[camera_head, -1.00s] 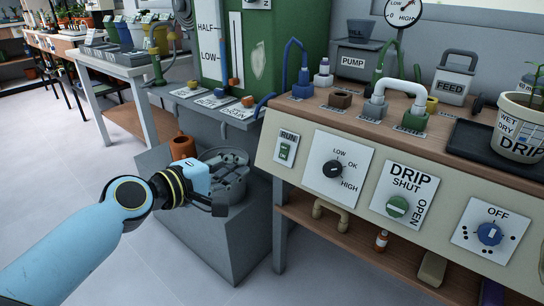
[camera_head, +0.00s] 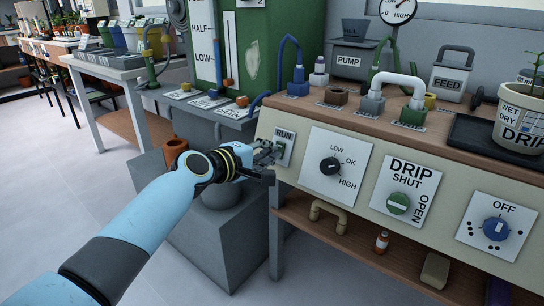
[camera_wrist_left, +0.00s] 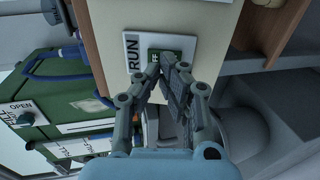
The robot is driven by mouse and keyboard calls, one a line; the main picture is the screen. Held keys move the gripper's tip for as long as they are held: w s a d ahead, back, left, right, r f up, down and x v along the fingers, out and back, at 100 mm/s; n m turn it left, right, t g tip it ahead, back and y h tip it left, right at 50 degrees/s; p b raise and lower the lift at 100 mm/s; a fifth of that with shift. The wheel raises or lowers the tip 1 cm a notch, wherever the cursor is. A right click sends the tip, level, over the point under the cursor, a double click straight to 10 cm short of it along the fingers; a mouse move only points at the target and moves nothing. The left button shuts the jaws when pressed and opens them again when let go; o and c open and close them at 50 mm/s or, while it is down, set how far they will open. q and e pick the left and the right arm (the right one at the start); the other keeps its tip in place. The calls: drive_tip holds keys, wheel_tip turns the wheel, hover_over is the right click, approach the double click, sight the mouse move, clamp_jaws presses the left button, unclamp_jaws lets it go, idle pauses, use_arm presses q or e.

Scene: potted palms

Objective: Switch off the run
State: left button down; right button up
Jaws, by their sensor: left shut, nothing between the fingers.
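The RUN switch plate (camera_head: 283,145) is white with a green rocker and sits at the left end of the bench's front panel. In the left wrist view the RUN plate (camera_wrist_left: 187,47) shows sideways, with its green rocker (camera_wrist_left: 158,57) just beyond the fingertips. My left gripper (camera_head: 276,150) is shut and empty, its tips at the plate and partly covering the rocker. In the left wrist view the left gripper (camera_wrist_left: 163,72) points at the rocker's lower edge. I cannot tell whether the tips touch it. My right gripper is not in view.
Right of the switch on the panel (camera_head: 269,124) are a LOW/OK/HIGH knob (camera_head: 331,166), a green DRIP knob (camera_head: 398,203) and a blue OFF knob (camera_head: 495,230). A grey block (camera_head: 215,245) stands below my arm. A green tank (camera_head: 290,50) stands behind.

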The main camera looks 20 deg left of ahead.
sight(279, 150)
use_arm(q)
drive_tip(key=shift+x, duration=0.8)
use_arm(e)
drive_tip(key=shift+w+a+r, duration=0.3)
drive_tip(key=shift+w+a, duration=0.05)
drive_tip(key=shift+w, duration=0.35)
use_arm(q)
drive_tip(key=shift+w+d+r, duration=0.15)
drive_tip(key=shift+w, duration=0.15)
